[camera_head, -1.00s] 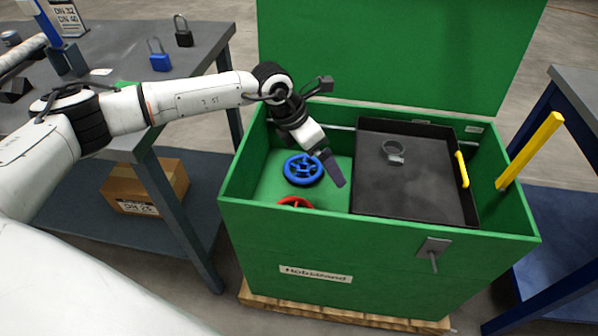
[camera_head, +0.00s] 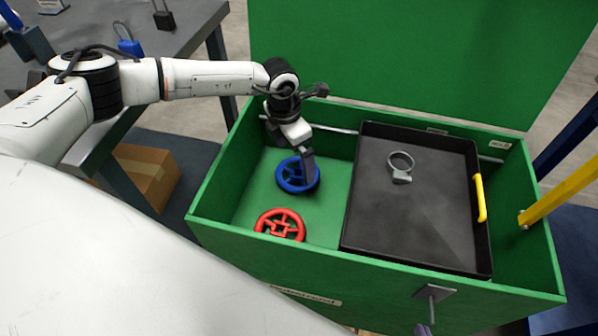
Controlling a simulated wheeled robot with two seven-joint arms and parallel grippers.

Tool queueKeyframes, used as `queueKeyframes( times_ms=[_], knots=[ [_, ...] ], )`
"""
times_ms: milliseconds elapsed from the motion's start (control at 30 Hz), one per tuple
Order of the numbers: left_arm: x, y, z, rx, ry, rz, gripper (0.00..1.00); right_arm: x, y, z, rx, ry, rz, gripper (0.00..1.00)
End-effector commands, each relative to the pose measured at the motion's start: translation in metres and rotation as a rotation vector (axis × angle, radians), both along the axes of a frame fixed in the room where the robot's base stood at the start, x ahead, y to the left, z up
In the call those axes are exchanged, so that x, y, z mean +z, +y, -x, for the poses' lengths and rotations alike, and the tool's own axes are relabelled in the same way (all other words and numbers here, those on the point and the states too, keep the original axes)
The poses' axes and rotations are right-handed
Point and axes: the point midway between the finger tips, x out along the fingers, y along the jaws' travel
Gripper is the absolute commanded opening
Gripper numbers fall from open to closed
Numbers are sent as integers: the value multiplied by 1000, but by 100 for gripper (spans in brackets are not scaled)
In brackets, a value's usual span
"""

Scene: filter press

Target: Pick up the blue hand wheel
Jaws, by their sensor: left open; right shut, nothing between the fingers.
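The blue hand wheel (camera_head: 289,176) lies on the floor of the green box, in its left part. My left gripper (camera_head: 308,178) is open and points down at the wheel's right side. Its fingers cover part of the rim; I cannot tell whether they touch it or straddle it. Only a small dark tip of my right gripper (camera_head: 423,330) shows at the bottom edge, below the box's front latch, apart from the wheel.
A red hand wheel (camera_head: 281,222) lies nearer the front wall. A black tray (camera_head: 425,225) with a yellow handle (camera_head: 480,198) fills the box's right part and holds a grey ring clamp (camera_head: 400,167). The green box (camera_head: 210,190) has raised walls and an open lid.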

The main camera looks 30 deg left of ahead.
Motion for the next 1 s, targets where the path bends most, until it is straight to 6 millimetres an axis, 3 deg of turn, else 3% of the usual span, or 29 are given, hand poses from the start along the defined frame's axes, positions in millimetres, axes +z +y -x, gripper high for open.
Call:
queueKeyframes(
  times_ms=[500,767,1000],
  knots=[
    [-59,-6,-3,-1,0,1,100,-5,2,-2,-8,-14,-17,0],
    [-60,-6,-4,-1,-1,2,100,-4,2,-2,-9,-15,-18,0],
    [-60,-6,-4,-1,-2,1,63,-4,2,-2,-9,-15,-19,0]
  ],
)
